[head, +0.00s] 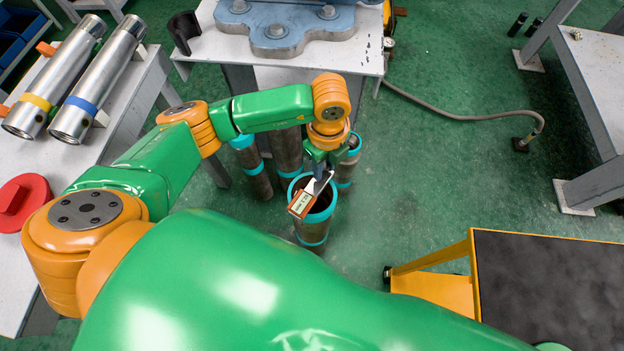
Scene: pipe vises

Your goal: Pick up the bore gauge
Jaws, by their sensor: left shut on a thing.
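My left gripper (319,172) is at the end of the green and orange arm, pointing down over a group of upright pipes. It is shut on a small flat thing with a pale metal part and a brown-and-white label, which looks like the bore gauge (302,203). The gauge is tilted and overlaps the open mouth of the front brown pipe (323,211) in the picture; I cannot tell whether it touches the rim. The fingertips are small and partly hidden. My right gripper is not in view.
Several brown pipes with turquoise bands stand behind the front one. Two silver pipes (62,75) lie on the left bench (22,165), with a red round thing (22,202). A blue vise base (285,25) sits on the back table. A black-topped yellow cart (550,280) stands right. A hose (455,115) crosses the floor.

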